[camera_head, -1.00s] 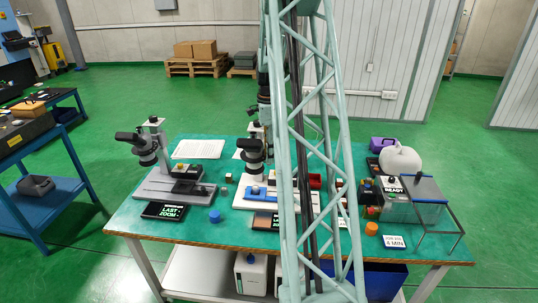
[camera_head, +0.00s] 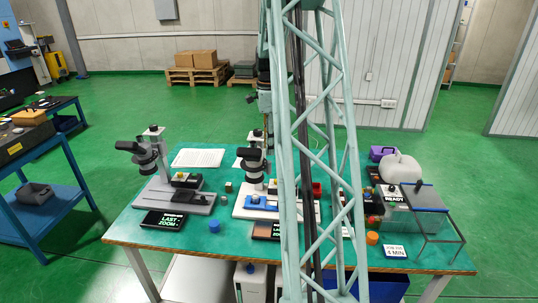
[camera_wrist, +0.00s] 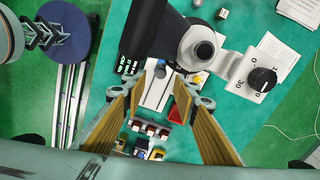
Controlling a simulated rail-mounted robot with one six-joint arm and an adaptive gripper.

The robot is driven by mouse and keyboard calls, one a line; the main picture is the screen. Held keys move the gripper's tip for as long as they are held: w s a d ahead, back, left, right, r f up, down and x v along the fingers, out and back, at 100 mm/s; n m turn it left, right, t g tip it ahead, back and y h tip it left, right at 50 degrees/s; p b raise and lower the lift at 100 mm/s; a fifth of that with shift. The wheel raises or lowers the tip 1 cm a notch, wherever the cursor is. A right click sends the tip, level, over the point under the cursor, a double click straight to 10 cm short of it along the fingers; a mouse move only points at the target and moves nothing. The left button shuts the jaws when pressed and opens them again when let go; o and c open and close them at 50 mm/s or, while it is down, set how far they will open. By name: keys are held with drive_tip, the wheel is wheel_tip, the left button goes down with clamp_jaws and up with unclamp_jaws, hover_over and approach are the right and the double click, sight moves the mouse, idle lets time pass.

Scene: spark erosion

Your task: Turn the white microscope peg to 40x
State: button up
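The white microscope (camera_head: 250,170) stands at the middle of the green table, partly hidden by my mast. In the wrist view its black eyepiece (camera_wrist: 146,28) and pale head (camera_wrist: 200,46) lie beyond my fingers. Its white arm runs right to a round black peg knob (camera_wrist: 262,79) ringed by printed numbers; a 30 and a 0 are legible. The pointer's setting is too small to tell. My gripper (camera_wrist: 160,88) is open and empty, its two ribbed tan fingers wide apart. It is above the microscope, left of the knob and not touching it.
A grey microscope (camera_head: 150,160) stands at the left, with a dark LAST ZOOM display (camera_head: 163,220) and a blue cap (camera_head: 214,226) before it. A red tray (camera_wrist: 181,104) lies below my fingers. A clear-sided box (camera_head: 428,222) stands at the right.

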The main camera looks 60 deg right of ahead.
sight(269, 161)
drive_tip(key=shift+r, duration=1.8)
drive_tip(key=shift+w, duration=0.1)
